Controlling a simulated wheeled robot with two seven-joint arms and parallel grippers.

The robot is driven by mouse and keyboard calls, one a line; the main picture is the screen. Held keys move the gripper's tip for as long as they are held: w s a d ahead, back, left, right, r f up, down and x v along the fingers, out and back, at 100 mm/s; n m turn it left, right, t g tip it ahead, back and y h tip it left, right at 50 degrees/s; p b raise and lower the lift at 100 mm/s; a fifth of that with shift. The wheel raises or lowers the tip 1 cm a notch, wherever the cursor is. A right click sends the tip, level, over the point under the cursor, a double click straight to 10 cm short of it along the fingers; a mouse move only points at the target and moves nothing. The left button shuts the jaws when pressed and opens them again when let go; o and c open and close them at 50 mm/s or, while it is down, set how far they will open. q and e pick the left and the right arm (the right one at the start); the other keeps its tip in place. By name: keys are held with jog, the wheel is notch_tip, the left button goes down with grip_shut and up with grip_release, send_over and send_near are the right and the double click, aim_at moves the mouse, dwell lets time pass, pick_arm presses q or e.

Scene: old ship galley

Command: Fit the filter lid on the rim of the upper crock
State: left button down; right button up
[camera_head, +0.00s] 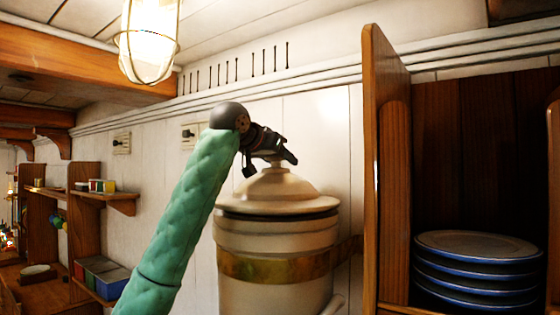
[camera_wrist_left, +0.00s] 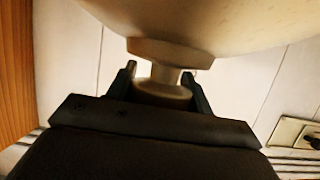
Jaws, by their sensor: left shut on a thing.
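The filter lid (camera_head: 272,190) is cream, domed, with a knob on top. It sits over the top of the upper crock (camera_head: 276,240), a cream cylinder with a tan band. A dark line shows between the lid's edge and the crock; I cannot tell if the lid is fully seated. My left gripper (camera_head: 272,156) is at the knob, shut on it from above. In the left wrist view the lid's underlit dome (camera_wrist_left: 220,25) fills the top, and the fingers (camera_wrist_left: 160,85) stand on both sides of the knob's stem. My right gripper is not in view.
A wooden cupboard side panel (camera_head: 385,170) stands close to the right of the crock. Blue-rimmed plates (camera_head: 478,247) are stacked beyond it. A caged lamp (camera_head: 148,40) hangs at upper left. Shelves with small jars (camera_head: 97,186) are at far left. White wall lies behind the crock.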

pick_arm(q)
jog(key=shift+r, duration=0.1)
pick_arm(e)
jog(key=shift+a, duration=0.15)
pick_arm(q)
jog(key=shift+f, duration=0.5)
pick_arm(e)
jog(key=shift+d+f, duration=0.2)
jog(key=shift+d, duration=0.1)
pick_arm(q)
jog(key=shift+f+b, duration=0.35)
jog(key=shift+b, duration=0.1)
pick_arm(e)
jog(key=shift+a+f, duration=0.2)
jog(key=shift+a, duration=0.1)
